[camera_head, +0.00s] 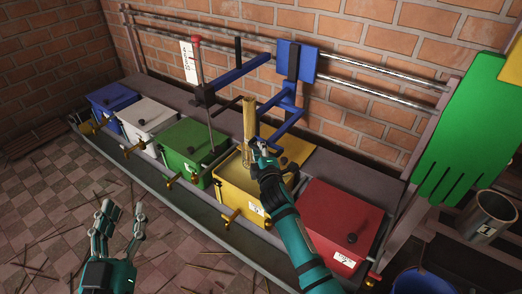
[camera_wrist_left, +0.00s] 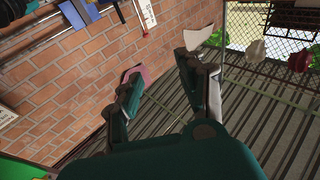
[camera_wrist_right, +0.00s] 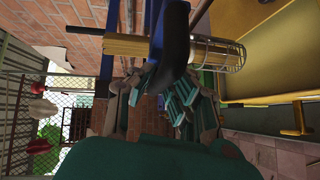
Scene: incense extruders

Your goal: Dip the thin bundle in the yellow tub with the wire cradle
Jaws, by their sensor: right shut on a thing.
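The yellow tub (camera_head: 236,192) stands open between the green and red tubs. The thin tan bundle (camera_head: 249,118) stands upright over its opening; its lower end is in the wire cradle (camera_head: 246,157). In the right wrist view the bundle (camera_wrist_right: 118,45) runs past a blue part into the wire cradle (camera_wrist_right: 218,53).
Blue (camera_head: 112,99), white (camera_head: 151,122) and green (camera_head: 188,150) lidded tubs stand left; the red tub (camera_head: 335,225) is right. A yellow lid (camera_head: 293,150) lies behind the yellow tub. A blue bracket (camera_head: 297,62) hangs on the wall rails. A metal can (camera_head: 489,216) stands far right.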

